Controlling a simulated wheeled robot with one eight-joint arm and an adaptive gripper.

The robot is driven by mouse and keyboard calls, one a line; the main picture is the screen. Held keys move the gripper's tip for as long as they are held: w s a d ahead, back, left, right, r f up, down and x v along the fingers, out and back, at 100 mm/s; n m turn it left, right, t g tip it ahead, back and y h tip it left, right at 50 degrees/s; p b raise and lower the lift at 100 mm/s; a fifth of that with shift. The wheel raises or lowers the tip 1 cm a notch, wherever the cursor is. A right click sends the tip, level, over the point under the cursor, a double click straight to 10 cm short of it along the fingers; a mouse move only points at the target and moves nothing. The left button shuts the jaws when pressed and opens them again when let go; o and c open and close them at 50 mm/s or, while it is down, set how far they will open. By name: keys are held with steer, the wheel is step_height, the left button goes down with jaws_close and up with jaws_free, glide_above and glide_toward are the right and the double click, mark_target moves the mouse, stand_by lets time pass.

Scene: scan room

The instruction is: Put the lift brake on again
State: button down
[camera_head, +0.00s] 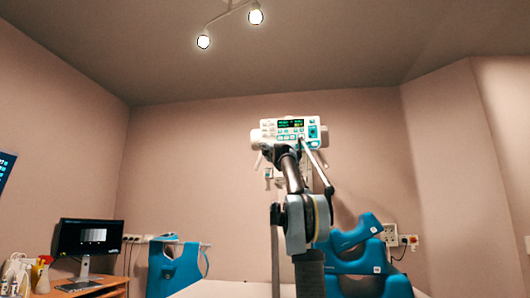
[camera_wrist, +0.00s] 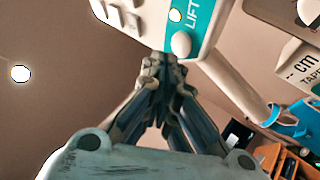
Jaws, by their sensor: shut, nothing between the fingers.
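A white control unit (camera_head: 290,125) with a dark display and several buttons stands ahead, above my arm. Its right end carries a teal panel (camera_head: 313,131). Which control is the lift brake cannot be read. My gripper (camera_wrist: 163,68) is shut and empty, its fingertips just below the unit's lower edge, close to the knob. Whether they touch it cannot be told. In the head view my gripper is largely hidden behind my arm.
Blue padded supports (camera_head: 365,262) stand right of my arm, and a blue piece (camera_head: 175,265) stands left. A desk with a monitor (camera_head: 88,238) is at far left. A label reading "cm" and "TAPE" (camera_wrist: 303,68) shows at the wrist view's right. Wall sockets (camera_head: 390,235) are behind.

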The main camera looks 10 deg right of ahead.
steer(key=shift+w+d+r, duration=0.1)
steer(key=shift+w+d, duration=0.2)
steer(key=shift+w, duration=0.35)
stand_by(0.8)
steer(key=shift+s, duration=0.15)
stand_by(0.3)
steer(key=shift+s+a, duration=0.25)
steer(key=shift+s, duration=0.35)
steer(key=shift+s, duration=0.1)
steer(key=s, duration=0.1)
steer(key=s+a, duration=0.1)
steer(key=s, duration=0.2)
steer(key=shift+s+a, duration=0.3)
stand_by(0.9)
